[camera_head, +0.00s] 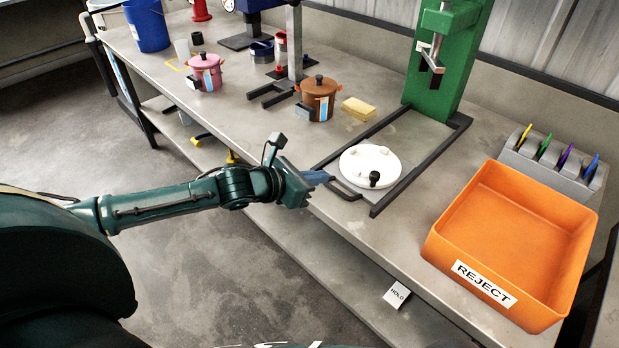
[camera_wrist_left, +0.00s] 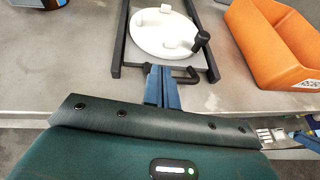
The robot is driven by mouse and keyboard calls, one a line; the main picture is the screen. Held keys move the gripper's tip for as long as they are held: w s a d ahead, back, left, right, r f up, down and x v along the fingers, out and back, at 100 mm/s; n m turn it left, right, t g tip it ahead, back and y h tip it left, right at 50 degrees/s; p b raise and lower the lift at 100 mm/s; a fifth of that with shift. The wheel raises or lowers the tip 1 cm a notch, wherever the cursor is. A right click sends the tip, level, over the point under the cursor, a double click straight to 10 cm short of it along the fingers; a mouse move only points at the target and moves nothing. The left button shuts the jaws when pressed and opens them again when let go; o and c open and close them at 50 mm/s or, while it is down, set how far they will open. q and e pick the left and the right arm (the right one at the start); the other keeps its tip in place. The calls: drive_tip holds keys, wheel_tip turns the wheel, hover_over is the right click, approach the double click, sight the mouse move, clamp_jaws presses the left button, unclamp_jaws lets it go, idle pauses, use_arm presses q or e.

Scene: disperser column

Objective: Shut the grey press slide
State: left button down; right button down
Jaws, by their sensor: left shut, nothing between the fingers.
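The grey press slide (camera_head: 404,155) is a flat plate between dark rails in front of the green press (camera_head: 443,75). It stands pulled out toward the table's front edge, with a dark bar handle (camera_head: 345,191) at its front. A white round disc (camera_head: 370,160) with knobs, one of them black, sits on it. My left gripper (camera_head: 327,177) is shut and empty, its blue fingertips close beside the handle. In the left wrist view the fingertips (camera_wrist_left: 162,75) are just left of the handle (camera_wrist_left: 187,77); I cannot tell whether they touch. A blue tip at the right edge may be my right gripper (camera_wrist_left: 306,140).
An orange REJECT bin (camera_head: 480,194) stands right of the slide, with a grey rack (camera_head: 552,165) behind it. A brown pot (camera_head: 318,100) and a yellow sponge (camera_head: 358,109) stand to the left. The tabletop between slide and bin is clear.

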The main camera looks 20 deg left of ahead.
sight(346, 174)
use_arm(q)
drive_tip(key=x, duration=0.5)
drive_tip(key=shift+w+d+f, duration=0.15)
drive_tip(key=shift+w+f, duration=0.05)
drive_tip(key=shift+w, duration=0.1)
drive_tip(key=shift+d, duration=0.1)
